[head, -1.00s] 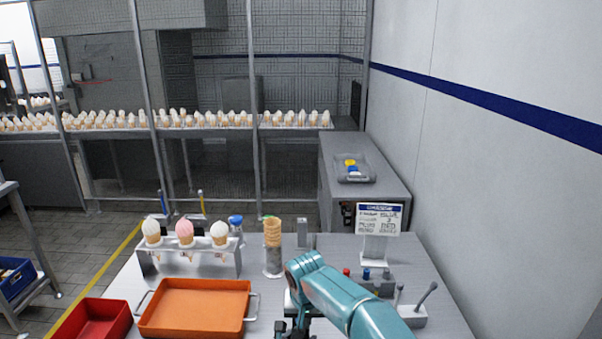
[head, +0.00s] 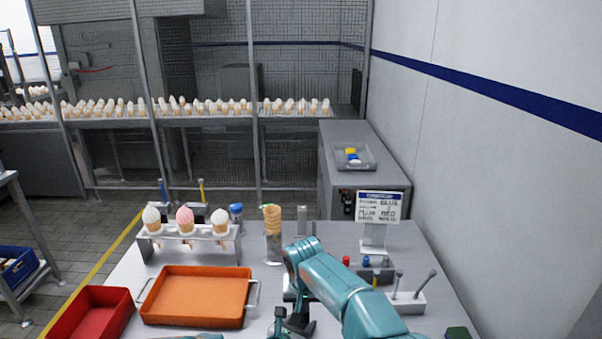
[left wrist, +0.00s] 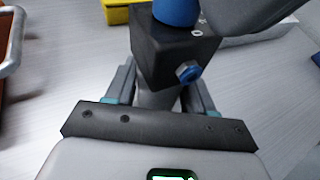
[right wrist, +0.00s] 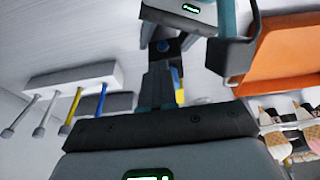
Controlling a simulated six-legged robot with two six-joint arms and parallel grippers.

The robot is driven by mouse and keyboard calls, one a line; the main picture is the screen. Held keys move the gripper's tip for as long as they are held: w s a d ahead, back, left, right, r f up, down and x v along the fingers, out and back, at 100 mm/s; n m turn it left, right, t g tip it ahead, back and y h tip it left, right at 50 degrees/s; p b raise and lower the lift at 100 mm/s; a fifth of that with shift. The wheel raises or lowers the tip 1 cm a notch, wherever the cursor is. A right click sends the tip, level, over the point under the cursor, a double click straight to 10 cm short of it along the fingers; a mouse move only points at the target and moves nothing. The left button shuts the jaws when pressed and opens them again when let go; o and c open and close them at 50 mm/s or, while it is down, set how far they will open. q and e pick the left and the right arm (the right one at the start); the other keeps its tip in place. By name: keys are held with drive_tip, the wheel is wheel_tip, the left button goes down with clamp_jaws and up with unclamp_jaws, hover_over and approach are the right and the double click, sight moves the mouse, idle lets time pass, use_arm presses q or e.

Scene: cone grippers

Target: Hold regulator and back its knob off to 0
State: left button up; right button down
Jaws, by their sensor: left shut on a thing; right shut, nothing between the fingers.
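The regulator is a dark block (left wrist: 170,55) with a blue knob (left wrist: 176,12) on top and a blue fitting (left wrist: 188,72) on one face. The knob is cut off by the top edge of the left wrist view. A white 0 mark (left wrist: 197,33) shows beside the knob; the knob's setting cannot be read. My left gripper (left wrist: 160,95) is shut on the regulator's lower part. In the right wrist view the regulator (right wrist: 160,48) is just beyond my right gripper (right wrist: 165,80), which is shut and empty. Whether it touches the knob is unclear.
An orange tray (head: 197,297) and red bin (head: 92,314) are at the left of the table. A cone rack (head: 188,242) and cone holder (head: 273,249) stand behind. A sign (head: 379,207) and lever block (head: 405,302) are at right. A yellow thing (left wrist: 125,12) is near the regulator.

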drive_tip(key=shift+w+a+r, duration=0.1)
drive_tip(key=shift+a+r, duration=0.1)
drive_tip(key=shift+a, duration=0.55)
idle(0.7)
drive_tip(key=v, duration=0.6)
drive_tip(key=shift+w, duration=0.2)
drive_tip(key=shift+a, duration=0.1)
